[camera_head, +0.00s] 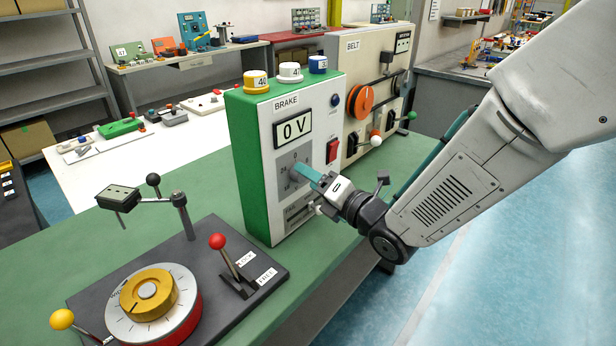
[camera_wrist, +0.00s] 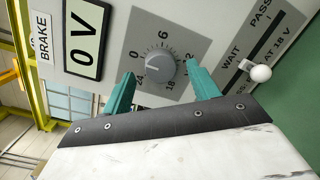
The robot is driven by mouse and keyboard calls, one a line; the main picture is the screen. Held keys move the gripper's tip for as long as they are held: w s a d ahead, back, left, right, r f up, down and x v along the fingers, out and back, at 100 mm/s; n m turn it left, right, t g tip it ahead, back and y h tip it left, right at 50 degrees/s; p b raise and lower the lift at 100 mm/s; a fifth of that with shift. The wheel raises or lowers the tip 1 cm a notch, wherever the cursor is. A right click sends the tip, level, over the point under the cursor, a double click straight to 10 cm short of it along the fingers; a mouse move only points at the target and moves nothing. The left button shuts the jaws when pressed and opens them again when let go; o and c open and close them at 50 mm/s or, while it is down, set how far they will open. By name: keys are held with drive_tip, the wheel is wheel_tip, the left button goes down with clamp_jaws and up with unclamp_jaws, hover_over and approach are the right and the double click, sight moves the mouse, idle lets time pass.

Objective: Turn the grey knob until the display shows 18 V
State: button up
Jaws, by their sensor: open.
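The grey knob (camera_wrist: 155,72) sits on a grey dial plate on the front of the green and white box labelled BRAKE (camera_head: 285,103). Dial numbers 0, 6, 12, 18 and 24 ring the knob in the wrist view. The display (camera_head: 293,130) reads 0 V, and it also shows in the wrist view (camera_wrist: 86,38). My gripper (camera_head: 306,172) is in front of the knob. In the wrist view its two teal fingers (camera_wrist: 160,85) are open, one to each side of the knob, with gaps between. I cannot tell how deep the fingertips reach. In the head view the fingers partly hide the knob.
A red switch (camera_head: 332,151) is on the box front, right of the display. A white lever ball (camera_wrist: 261,73) and a WAIT/PASS scale are beside the dial. A plate with a red-ball lever (camera_head: 217,242) and a yellow dial (camera_head: 148,293) stands at front left. The BELT box (camera_head: 353,65) stands behind.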

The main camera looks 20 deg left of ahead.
drive_tip(key=shift+x, duration=0.85)
drive_tip(key=c, duration=1)
drive_tip(key=shift+o, duration=0.2)
drive_tip(key=shift+m, duration=0.3)
